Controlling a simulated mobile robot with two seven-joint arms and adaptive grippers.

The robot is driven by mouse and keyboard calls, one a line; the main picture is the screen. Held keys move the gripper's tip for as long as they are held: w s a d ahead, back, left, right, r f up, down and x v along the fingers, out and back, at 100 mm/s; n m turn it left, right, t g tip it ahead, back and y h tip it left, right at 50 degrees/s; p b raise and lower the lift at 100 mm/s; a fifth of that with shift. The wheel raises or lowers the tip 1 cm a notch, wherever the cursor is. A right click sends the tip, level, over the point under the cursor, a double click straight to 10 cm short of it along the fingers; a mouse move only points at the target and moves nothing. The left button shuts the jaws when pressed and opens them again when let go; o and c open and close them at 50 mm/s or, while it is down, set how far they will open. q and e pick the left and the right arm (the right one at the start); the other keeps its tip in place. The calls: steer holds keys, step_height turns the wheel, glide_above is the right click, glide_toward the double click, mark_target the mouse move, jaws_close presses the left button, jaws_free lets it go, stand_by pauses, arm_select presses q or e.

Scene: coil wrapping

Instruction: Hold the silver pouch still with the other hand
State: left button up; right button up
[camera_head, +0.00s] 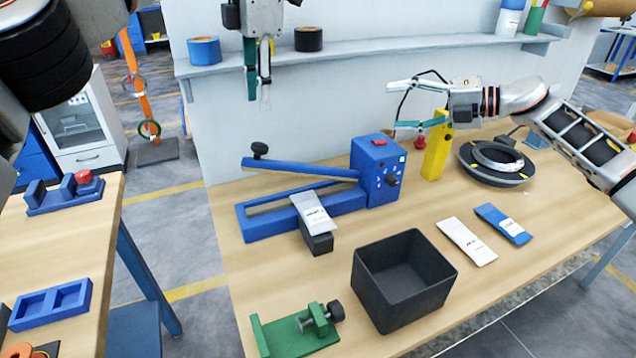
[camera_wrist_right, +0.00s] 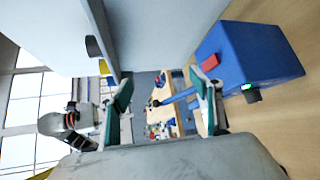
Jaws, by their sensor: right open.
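A silver-white pouch (camera_head: 313,213) lies tilted, its upper end in the opening of the blue sealer (camera_head: 378,172) and its lower part on a small black block (camera_head: 319,242). Another pale pouch (camera_head: 467,241) lies flat on the bench at the right. My left gripper (camera_head: 259,98) hangs fingers down above the sealer's arm, apart from the pouches; its opening is hard to judge from this side. My right gripper (camera_head: 394,106) is open and empty behind the sealer's body, pointing left. Its spread fingers show in the right wrist view (camera_wrist_right: 164,105), with no pouch between them.
A blue pouch (camera_head: 503,223) lies beside the pale one. A black open bin (camera_head: 402,280) and a green clamp fixture (camera_head: 297,332) stand at the front. A yellow block (camera_head: 436,158) and a dark ring fixture (camera_head: 495,163) stand behind. A shelf (camera_head: 360,55) runs along the wall.

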steer(key=s+a+n+g, duration=0.2)
steer(key=s+a+g, duration=0.15)
steer(key=a, duration=0.65)
steer(key=n+g+h, duration=0.4)
steer(key=n+h, duration=0.1)
steer(key=h, duration=0.7)
glide_above(317, 215)
steer(key=shift+t, duration=0.25)
steer(key=f, duration=1)
steer(key=shift+w+a+f, duration=0.1)
steer(key=shift+a+f, duration=0.1)
steer(key=shift+a, duration=0.1)
steer(key=shift+d+f+h, duration=0.25)
steer(key=shift+h, duration=0.35)
steer(key=shift+d+f, duration=0.1)
steer(key=shift+f, duration=0.15)
step_height(317, 215, down, 7)
steer(key=shift+f, duration=0.2)
